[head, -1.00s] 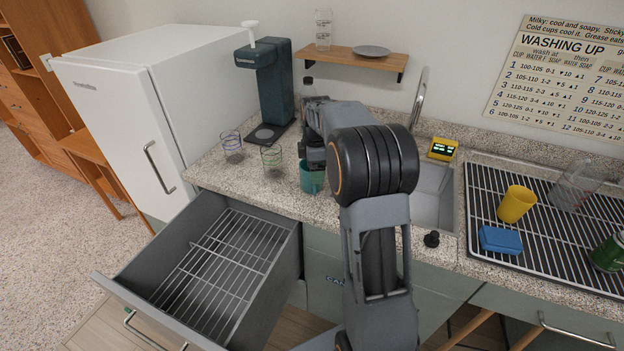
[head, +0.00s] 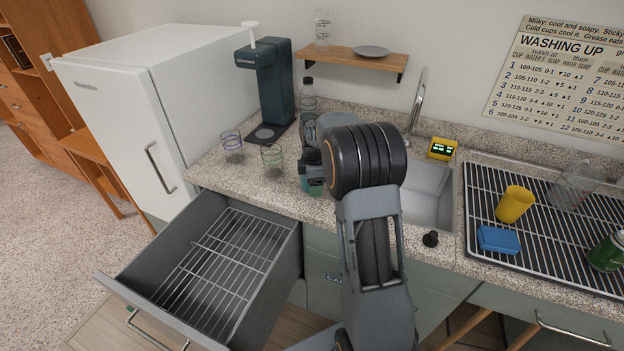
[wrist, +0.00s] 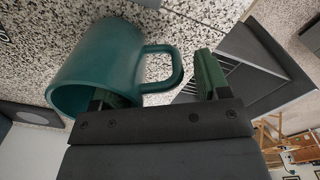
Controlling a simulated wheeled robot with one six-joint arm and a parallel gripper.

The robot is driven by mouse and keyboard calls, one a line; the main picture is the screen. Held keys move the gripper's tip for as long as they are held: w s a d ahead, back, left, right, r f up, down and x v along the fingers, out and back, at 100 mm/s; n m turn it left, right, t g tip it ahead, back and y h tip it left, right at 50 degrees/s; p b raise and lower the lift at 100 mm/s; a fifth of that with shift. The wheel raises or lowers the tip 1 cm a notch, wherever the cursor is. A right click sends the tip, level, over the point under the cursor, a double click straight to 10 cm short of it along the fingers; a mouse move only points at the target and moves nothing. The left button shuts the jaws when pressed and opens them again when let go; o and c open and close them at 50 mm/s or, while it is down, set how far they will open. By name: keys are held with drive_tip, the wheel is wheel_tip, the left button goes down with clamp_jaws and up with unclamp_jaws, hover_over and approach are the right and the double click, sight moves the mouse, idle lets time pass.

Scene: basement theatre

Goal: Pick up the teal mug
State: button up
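The teal mug (head: 312,186) stands on the speckled counter left of the sink, partly hidden by my gripper (head: 312,170). In the wrist view the mug (wrist: 100,62) fills the upper left, its handle (wrist: 168,68) pointing right. My gripper (wrist: 158,78) is open in that view. One finger is at the mug's mouth, its tip hidden by the mug wall. The other finger is beyond the handle, with a visible gap to it. The handle lies between the fingers; I cannot tell whether any finger touches the mug.
Two glasses (head: 232,147) (head: 272,160) stand left of the mug, near a dark drink machine (head: 266,85). A wire-racked drawer (head: 215,270) is open below. The sink (head: 428,190) is at right, then a drainer with a yellow cup (head: 515,204) and blue sponge (head: 499,240).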

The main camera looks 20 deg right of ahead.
drive_tip(key=c, duration=1.1)
drive_tip(key=shift+r, duration=0.15)
